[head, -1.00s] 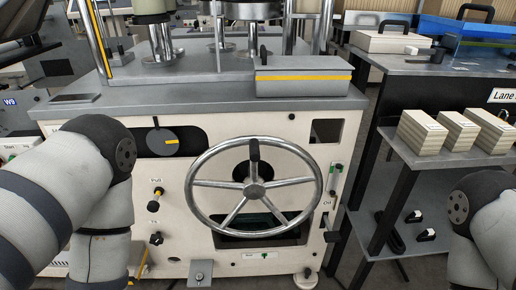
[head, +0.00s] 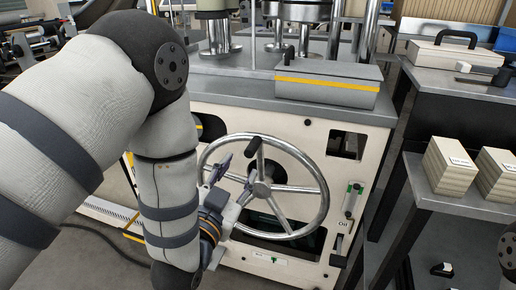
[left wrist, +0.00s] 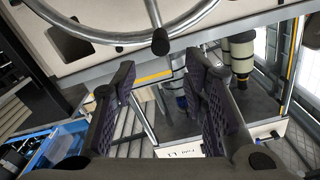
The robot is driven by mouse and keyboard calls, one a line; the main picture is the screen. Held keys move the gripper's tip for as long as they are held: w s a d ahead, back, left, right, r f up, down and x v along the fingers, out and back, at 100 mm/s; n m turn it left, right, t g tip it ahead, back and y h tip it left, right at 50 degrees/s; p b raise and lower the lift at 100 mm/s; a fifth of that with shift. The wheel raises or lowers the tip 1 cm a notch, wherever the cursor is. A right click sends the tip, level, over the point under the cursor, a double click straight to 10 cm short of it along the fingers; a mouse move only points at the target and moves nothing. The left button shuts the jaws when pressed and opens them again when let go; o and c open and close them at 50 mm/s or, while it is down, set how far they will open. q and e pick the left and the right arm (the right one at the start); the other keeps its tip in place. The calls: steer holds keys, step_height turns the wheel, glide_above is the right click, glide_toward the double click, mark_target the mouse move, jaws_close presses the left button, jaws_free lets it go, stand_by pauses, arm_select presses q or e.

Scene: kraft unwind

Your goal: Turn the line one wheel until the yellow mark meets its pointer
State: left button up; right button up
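The line one wheel (head: 261,188) is a silver spoked handwheel on the cream front panel of the machine. Its black knob (head: 254,147) is at the top of the wheel, slightly left of the hub. My left gripper (head: 236,172) is at the left part of the wheel. In the left wrist view its two fingers (left wrist: 160,72) are spread apart with nothing between them; the rim (left wrist: 110,38) and knob (left wrist: 160,42) lie beyond the fingertips. The yellow mark and its pointer are hidden behind my left arm. My right gripper is out of view.
A grey box with a yellow stripe (head: 325,83) sits on the machine top above the wheel. A shelf (head: 460,207) with stacked blocks (head: 450,166) stands at the right.

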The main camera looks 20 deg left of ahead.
mark_target(253, 144)
arm_select(q)
steer(key=w+b, duration=0.1)
steer(key=w, duration=0.9)
steer(key=shift+w, duration=0.4)
steer(key=shift+d, duration=0.1)
jaws_close()
